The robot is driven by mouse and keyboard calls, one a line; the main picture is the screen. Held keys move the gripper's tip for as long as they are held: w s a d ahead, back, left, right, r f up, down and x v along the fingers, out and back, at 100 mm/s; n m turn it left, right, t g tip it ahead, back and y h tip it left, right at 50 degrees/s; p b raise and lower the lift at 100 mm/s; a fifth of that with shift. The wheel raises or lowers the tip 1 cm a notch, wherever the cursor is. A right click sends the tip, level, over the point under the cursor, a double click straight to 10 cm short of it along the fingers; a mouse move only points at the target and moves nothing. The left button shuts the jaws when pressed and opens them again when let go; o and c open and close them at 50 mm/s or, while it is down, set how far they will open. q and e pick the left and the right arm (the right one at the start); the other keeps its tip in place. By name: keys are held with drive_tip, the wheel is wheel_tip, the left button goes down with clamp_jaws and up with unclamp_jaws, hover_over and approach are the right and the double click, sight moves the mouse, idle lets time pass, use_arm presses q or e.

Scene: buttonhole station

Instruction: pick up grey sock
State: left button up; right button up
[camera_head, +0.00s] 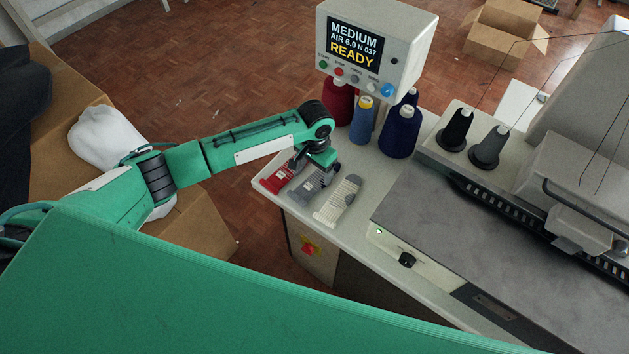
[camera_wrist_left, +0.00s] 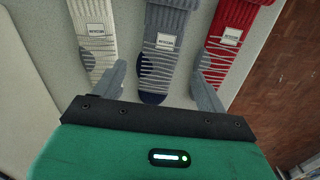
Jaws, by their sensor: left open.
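The grey sock (camera_head: 303,191) lies flat on the white table between the red sock (camera_head: 278,179) and the cream sock (camera_head: 338,200). In the wrist view the grey sock (camera_wrist_left: 165,45) has a white label, stripes and a dark toe. My left gripper (camera_head: 324,170) is over the grey sock's row and partly hides that sock. In the wrist view the open left gripper (camera_wrist_left: 160,85) has one finger on each side of the grey sock's toe end; I cannot tell its exact height. My right gripper is not in view.
A display unit (camera_head: 375,50) reading READY stands at the back, with red, blue and navy thread cones (camera_head: 401,132) below it. A grey machine (camera_head: 480,215) fills the table's right. Cardboard boxes stand at left (camera_head: 200,225) and far right (camera_head: 505,30).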

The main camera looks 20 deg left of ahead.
sight(314, 182)
use_arm(q)
wheel_tip(314, 182, down, 4)
drive_tip(key=shift+s+f+p, duration=0.1)
drive_tip(key=shift+f+p, duration=0.1)
drive_tip(key=shift+p, duration=0.25)
drive_tip(key=c, duration=0.7)
drive_tip(key=shift+c, duration=0.2)
